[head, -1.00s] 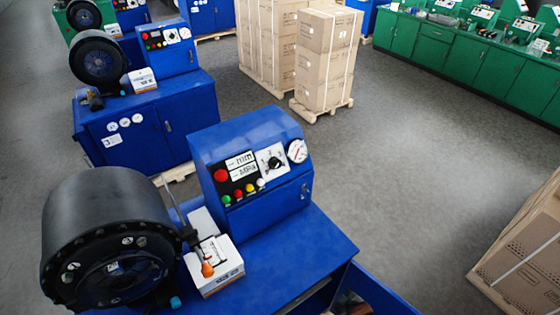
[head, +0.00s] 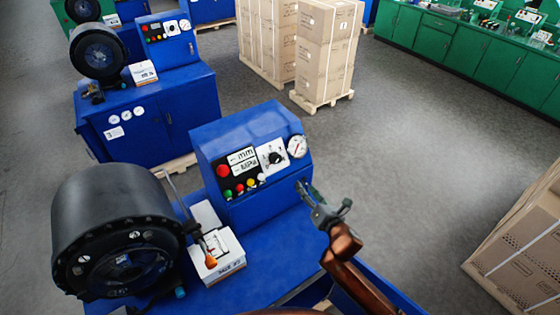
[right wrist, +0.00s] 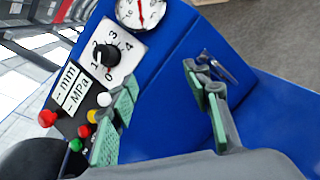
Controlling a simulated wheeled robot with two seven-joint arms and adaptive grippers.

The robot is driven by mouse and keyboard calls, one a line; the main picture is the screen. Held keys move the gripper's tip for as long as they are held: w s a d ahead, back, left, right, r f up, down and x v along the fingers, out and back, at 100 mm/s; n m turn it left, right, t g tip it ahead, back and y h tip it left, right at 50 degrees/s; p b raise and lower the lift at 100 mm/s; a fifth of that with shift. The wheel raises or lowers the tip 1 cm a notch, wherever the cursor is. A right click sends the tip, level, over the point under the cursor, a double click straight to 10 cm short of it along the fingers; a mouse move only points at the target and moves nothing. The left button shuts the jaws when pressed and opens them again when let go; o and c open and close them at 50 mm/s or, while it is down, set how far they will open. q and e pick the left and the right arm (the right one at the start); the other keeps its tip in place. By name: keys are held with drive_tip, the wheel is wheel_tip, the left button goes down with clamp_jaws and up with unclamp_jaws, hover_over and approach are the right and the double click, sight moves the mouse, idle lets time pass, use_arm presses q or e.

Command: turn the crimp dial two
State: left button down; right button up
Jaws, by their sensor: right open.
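The crimp dial (head: 275,158) is a black knob on a white numbered plate, on the sloped face of the nearest blue control box (head: 225,140). In the right wrist view the dial (right wrist: 106,54) shows clear of my fingers, with 0, 3 and 4 legible around it; its exact setting is hard to read. My right gripper (head: 318,203) is in front of the box's right side, right of and below the dial. In the right wrist view its green-padded fingers (right wrist: 163,88) are apart, with nothing between them. My left gripper is not in view.
A round gauge (head: 297,146) sits right of the dial; a red button (head: 223,170) and coloured buttons are left. A black crimper head (head: 115,225) and a white carton (head: 222,257) stand left. A metal handle (right wrist: 218,66) is near my right finger. Stacked cartons (head: 328,50) stand behind.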

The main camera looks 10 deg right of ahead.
sight(279, 161)
drive_tip(key=w+a+r+n+y, duration=0.1)
drive_tip(key=w+a+r+n, duration=0.1)
drive_tip(key=w+n, duration=0.1)
drive_tip(key=w+a+r+n+y+p, duration=0.1)
drive_tip(key=w+a+r+n, duration=0.1)
drive_tip(key=w+a+n, duration=0.1)
drive_tip(key=w+a+r+n+y, duration=0.1)
drive_tip(key=w+a+r+n, duration=0.1)
drive_tip(key=w+a+n, duration=0.1)
drive_tip(key=shift+w+a+r+t+y+p, duration=0.1)
drive_tip(key=shift+w+t+y+p, duration=0.25)
drive_tip(key=shift+w, duration=0.4)
drive_tip(key=shift+c, duration=0.3)
